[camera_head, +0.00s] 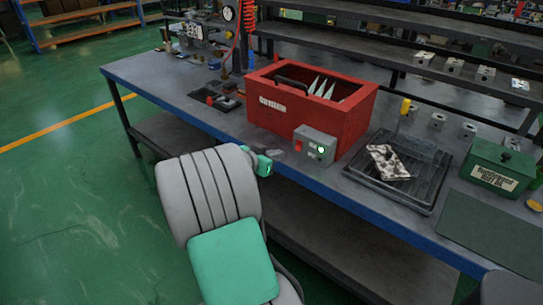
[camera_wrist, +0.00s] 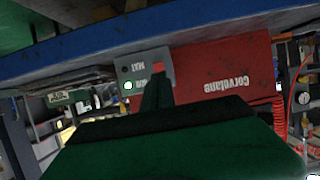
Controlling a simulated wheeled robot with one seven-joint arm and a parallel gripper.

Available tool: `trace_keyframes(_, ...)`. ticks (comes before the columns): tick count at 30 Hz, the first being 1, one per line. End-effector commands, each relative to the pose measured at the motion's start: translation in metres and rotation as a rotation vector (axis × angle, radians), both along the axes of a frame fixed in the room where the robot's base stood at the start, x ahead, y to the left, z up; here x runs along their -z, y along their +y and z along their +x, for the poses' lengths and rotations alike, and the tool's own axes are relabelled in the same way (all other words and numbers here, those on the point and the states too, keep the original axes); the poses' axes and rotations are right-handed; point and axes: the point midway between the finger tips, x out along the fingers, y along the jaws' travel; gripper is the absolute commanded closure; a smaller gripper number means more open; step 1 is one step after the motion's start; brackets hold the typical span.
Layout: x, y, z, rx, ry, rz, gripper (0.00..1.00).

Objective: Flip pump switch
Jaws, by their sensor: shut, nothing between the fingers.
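The pump switch box (camera_head: 322,138) is a small grey box against the front of the red bin. It has a red switch (camera_head: 298,146) on its left side and a lit green light (camera_head: 320,149). In the wrist view the box (camera_wrist: 140,62) appears upside down, with the red switch (camera_wrist: 158,68) just beyond my fingertips and the green light (camera_wrist: 128,85) beside them. My gripper (camera_head: 275,152) is shut and empty, left of the box near the bench's front edge. Its fingers (camera_wrist: 156,85) cover part of the box's face. I cannot tell whether they touch the switch.
The red bin (camera_head: 350,122) with grey parts stands behind the box on the workbench (camera_head: 160,75). A black tray (camera_head: 425,190) with a stained cloth (camera_head: 387,162) and a green box (camera_head: 500,168) are to the right. Small black parts (camera_head: 224,100) lie to the left.

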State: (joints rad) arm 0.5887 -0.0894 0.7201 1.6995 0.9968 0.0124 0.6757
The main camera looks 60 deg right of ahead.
Motion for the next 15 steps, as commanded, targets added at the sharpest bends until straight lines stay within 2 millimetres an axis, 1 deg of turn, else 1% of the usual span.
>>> trace_keyframes(1,0.004,-0.011,-0.003,0.006,0.001,0.001,1.00)
trace_keyframes(3,0.011,-0.024,-0.006,0.005,0.001,0.001,1.00)
trace_keyframes(9,0.025,-0.061,-0.011,0.003,0.000,0.000,1.00)
trace_keyframes(12,0.030,-0.072,-0.012,0.001,0.000,0.000,1.00)
trace_keyframes(15,0.032,-0.078,-0.012,-0.001,0.000,0.000,1.00)
